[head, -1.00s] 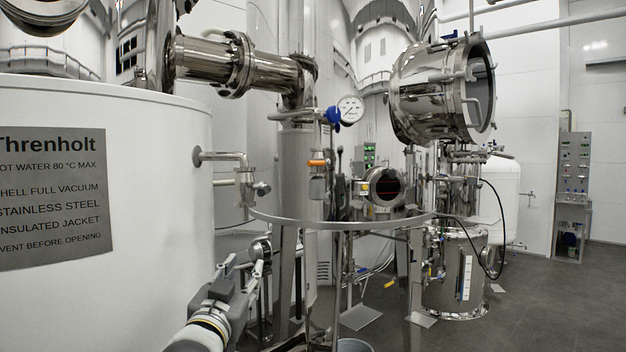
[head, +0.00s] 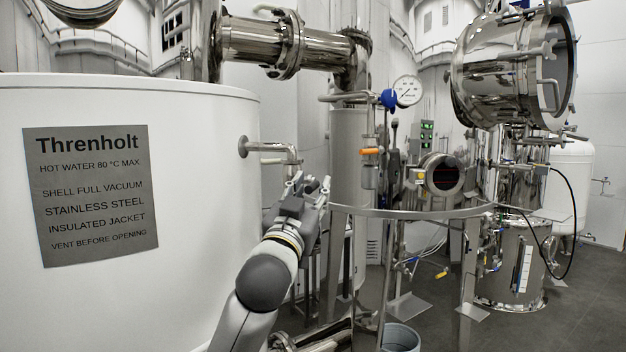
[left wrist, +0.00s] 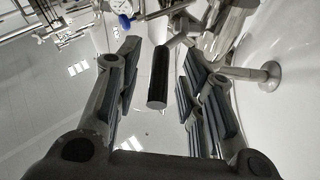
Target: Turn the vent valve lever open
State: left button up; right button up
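A black cylindrical lever handle (left wrist: 158,80) shows in the left wrist view, pointing toward the camera from metal pipework. It lies between the two fingers of my left gripper, with a visible gap on each side. In the head view my left gripper (head: 312,190) is open at the end of the steel side pipe (head: 272,148) that leaves the white tank. The gripper covers the valve on that pipe, so the lever cannot be made out there. My right gripper is in neither view.
The white tank (head: 200,110) with its grey sign (head: 92,195) fills the left. A ring-shaped steel rail (head: 420,213) runs right of the gripper. An orange-handled valve (head: 371,152), a blue fitting (head: 389,99) and a gauge (head: 407,90) are beyond. Grey floor is open at lower right.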

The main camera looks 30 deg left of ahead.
pick_arm(q)
jog(key=shift+w+a+r, duration=0.15)
jog(key=shift+w+r, duration=0.15)
jog(key=shift+w, duration=0.35)
grip_shut()
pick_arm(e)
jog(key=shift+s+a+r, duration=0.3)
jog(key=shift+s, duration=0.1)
